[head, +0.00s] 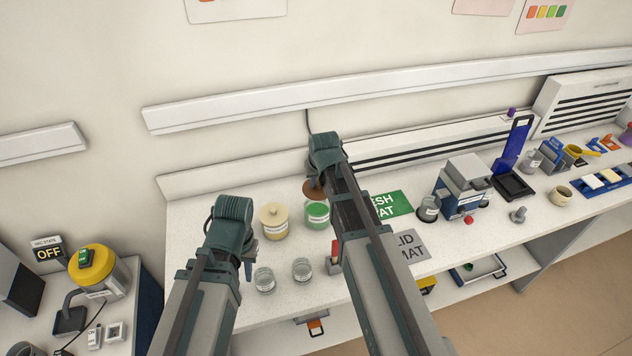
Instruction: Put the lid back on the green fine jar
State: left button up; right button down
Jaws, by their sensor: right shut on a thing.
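The green fine jar (317,217) stands open on the white bench, with green grains showing at its top. My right gripper (318,178) is above it, shut on a brown round lid (311,190). The lid is just above the jar's back rim, slightly left of its middle, and looks apart from it. My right arm hides part of the lid. My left gripper (247,268) points down near the bench's left front, beside the clear jars. Its fingers are too small and hidden to tell open from shut, and I see nothing in them.
A lidded cream-yellow jar (273,222) stands left of the green one. Two clear glass jars (264,280) (302,269) are in front. A green mat (392,205) and grey lid mat (409,246) lie right of my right arm. A grey-blue device (464,187) stands further right.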

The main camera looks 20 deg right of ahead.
aim_at(318, 193)
jog(key=shift+w+f, duration=0.1)
jog(key=shift+w, duration=0.05)
notch_tip(318, 193, down, 6)
jog(key=b, duration=0.6)
jog(key=shift+f, duration=0.15)
jog(key=shift+f+b, duration=0.15)
jog(key=shift+b, duration=0.15)
dwell(1.8)
jog(key=shift+c, duration=1)
grip_release()
jog(key=shift+r, duration=0.2)
